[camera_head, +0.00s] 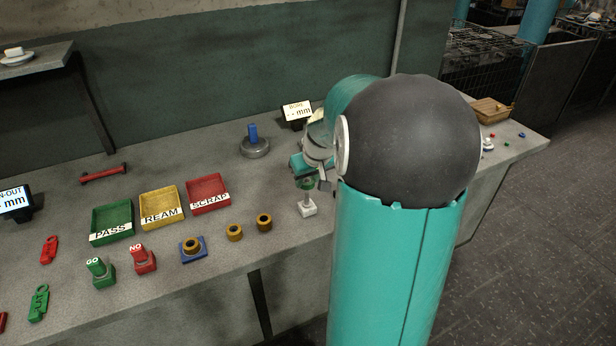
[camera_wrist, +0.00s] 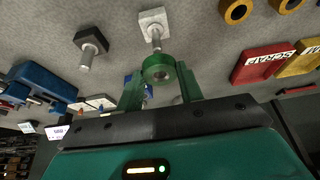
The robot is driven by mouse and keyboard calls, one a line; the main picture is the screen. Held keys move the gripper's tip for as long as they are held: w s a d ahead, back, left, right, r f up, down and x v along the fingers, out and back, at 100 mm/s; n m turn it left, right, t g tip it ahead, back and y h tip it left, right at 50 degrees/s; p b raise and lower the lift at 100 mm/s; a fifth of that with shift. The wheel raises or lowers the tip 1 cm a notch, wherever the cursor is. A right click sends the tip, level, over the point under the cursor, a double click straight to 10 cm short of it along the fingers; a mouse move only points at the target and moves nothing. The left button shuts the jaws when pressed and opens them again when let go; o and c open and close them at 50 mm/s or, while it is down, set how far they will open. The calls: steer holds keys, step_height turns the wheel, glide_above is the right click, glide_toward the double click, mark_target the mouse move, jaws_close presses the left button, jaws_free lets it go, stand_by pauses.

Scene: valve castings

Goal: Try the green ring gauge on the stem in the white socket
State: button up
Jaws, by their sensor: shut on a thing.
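The green ring gauge (camera_wrist: 160,72) is gripped between the two fingers of my gripper (camera_wrist: 160,84), its bore facing the wrist camera. In the head view my gripper (camera_head: 307,177) holds the green ring (camera_head: 306,184) just above the grey stem (camera_head: 306,199). The stem stands in the white socket (camera_head: 308,209) near the bench front. In the wrist view the stem (camera_wrist: 156,40) rises from the white socket (camera_wrist: 152,18), and its free end shows close to the ring's edge. I cannot tell whether the tip touches the ring; it does not show through the bore.
A second stem in a black socket (camera_wrist: 90,42) shows beside the white one. A display (camera_head: 297,113) stands behind.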

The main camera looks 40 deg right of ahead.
mark_target(308, 198)
steer(key=shift+f, duration=0.15)
steer(key=shift+f, duration=0.9)
steer(key=shift+f, duration=2.55)
stand_by(1.5)
steer(key=shift+r, duration=4.25)
